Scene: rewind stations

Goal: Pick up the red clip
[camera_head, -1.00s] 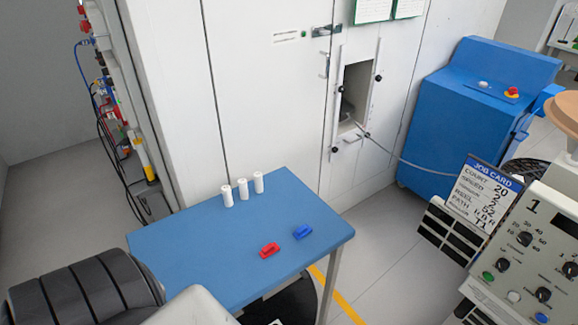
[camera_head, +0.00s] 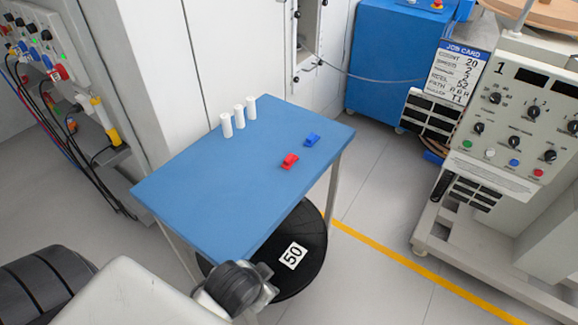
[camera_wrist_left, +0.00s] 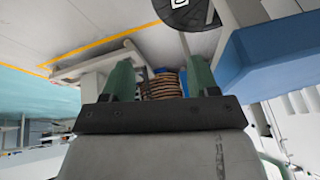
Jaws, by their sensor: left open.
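The red clip (camera_head: 290,161) lies on the blue table (camera_head: 215,175), towards its right side. A blue clip (camera_head: 312,139) lies just beyond it, to the right. In the left wrist view my left gripper (camera_wrist_left: 160,68) has its two greenish fingers spread apart, with nothing held between them. The blue table edge (camera_wrist_left: 275,58) shows at the right of that view, apart from the fingers. No clip shows there. My left arm comes in low in the head view, in front of the table and clear of the clip. My right gripper is not in view.
Three white cylinders (camera_head: 239,117) stand at the table's back edge. A black disc marked 50 (camera_head: 292,255) lies under the table. A control machine (camera_head: 525,120) with a job card (camera_head: 459,72) stands at right. Grey floor (camera_head: 375,200) is free between them.

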